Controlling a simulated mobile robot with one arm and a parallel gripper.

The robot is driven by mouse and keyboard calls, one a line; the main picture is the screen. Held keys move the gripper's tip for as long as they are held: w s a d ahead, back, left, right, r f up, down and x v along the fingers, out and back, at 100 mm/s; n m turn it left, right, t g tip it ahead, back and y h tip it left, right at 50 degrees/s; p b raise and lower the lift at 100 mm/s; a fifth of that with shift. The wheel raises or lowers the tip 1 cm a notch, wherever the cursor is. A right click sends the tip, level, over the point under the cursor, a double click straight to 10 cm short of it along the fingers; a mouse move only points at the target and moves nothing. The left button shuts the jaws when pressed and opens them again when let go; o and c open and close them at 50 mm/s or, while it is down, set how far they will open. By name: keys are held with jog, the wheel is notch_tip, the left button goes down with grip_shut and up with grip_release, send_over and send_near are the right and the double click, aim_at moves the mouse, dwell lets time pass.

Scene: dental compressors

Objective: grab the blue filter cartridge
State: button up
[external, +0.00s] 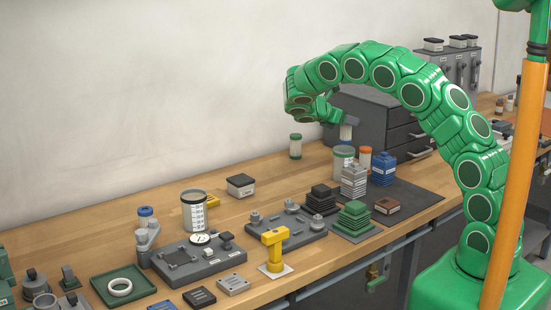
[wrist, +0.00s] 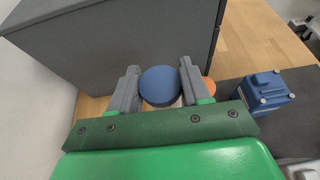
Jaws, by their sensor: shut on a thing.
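The blue filter cartridge (wrist: 160,86) shows its round blue top between the two grey fingers of my gripper (wrist: 158,92) in the wrist view. The fingers are shut on its sides. In the external view my gripper (external: 344,120) is beside the dark drawer cabinet, with the cartridge (external: 346,133) below it. The cartridge's lower end is hidden behind a canister, so I cannot tell whether it touches the bench.
The drawer cabinet (external: 385,125) stands close by and also fills the top left of the wrist view. A green-capped cartridge (external: 295,146), an orange-capped one (external: 365,158), a canister (external: 343,156) and a blue block (external: 383,168) stand near. Bare wood lies left of them.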

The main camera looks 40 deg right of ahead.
jog(key=s+a+r, duration=0.1)
jog(key=s+r, duration=0.2)
jog(key=s, duration=0.5)
jog(key=shift+a+r, duration=0.3)
jog(key=shift+a, duration=0.1)
